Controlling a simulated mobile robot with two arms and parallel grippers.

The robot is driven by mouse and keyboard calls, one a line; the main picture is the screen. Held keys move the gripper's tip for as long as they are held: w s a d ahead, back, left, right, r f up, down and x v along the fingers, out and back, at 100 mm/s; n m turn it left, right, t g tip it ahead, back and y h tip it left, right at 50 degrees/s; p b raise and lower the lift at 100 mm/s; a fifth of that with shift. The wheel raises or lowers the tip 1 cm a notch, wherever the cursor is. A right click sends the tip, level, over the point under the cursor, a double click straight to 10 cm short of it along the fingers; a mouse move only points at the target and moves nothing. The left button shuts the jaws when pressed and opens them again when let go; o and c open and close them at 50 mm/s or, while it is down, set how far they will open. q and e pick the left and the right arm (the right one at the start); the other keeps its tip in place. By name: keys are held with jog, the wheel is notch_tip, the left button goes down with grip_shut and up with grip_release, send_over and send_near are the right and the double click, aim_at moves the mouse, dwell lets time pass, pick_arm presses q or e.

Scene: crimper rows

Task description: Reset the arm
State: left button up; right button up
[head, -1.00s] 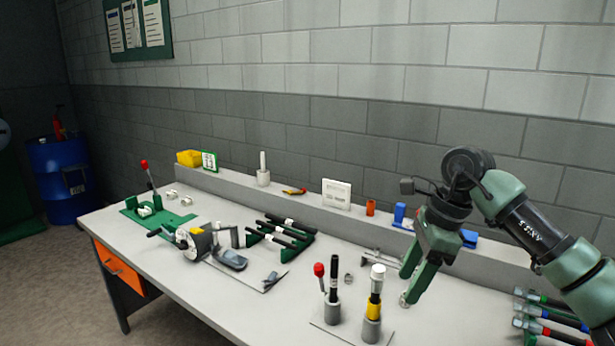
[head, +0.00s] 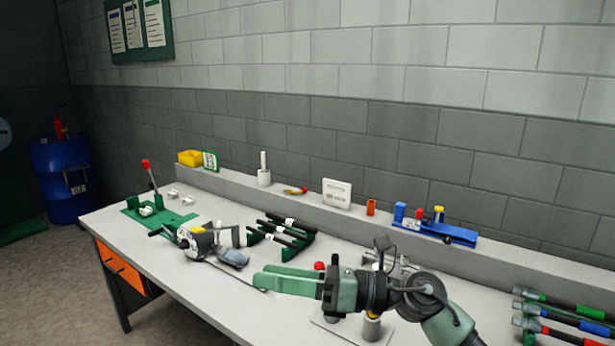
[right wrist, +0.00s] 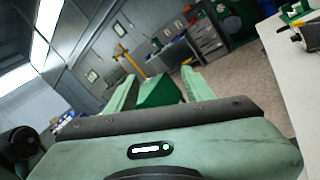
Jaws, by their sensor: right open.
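My right arm reaches in from the lower right in the head view. Its green gripper (head: 262,279) points left over the front half of the bench (head: 215,300). The jaws are open, with nothing seen between them. In the right wrist view, the two green fingers (right wrist: 158,78) stand apart and point out across the room. A green block shape shows between them; I cannot tell what it is. My left gripper is not in view.
The arm partly covers the grey holders (head: 372,328) and a red knob (head: 319,266). A rack of black-handled tools (head: 283,233) lies beyond the gripper. Several coloured handles (head: 560,312) lie at right.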

jog(key=w+d+f+m+t+h, duration=0.15)
jog(key=d+m+t+h, duration=0.4)
jog(key=m+t, duration=0.55)
jog(key=w+d+f+m+t+h, duration=0.1)
jog(key=w+d+m+t+h, duration=0.45)
jog(key=m, duration=1.05)
jog(key=s+d+f+m+g+h, duration=0.2)
jog(key=s+d+f+m+h, duration=0.2)
jog(key=d+f+m, duration=0.3)
jog(key=s+d+f+m+g+h, duration=0.1)
jog(key=s+d+f+m+h, duration=0.25)
jog(key=f, duration=0.45)
jog(key=s+d+f+m+g, duration=0.2)
jog(key=s+f+m+g, duration=0.3)
jog(key=s+f, duration=0.6)
jog(key=s+d+f+m+g, duration=0.25)
jog(key=s+f+g, duration=0.55)
jog(key=s, duration=0.8)
notch_tip(320, 180, down, 25)
jog(key=s, duration=0.1)
jog(key=s+d+f+g, duration=0.2)
jog(key=s+f, duration=1.4)
jog(key=s, duration=0.1)
jog(key=shift+d, duration=0.3)
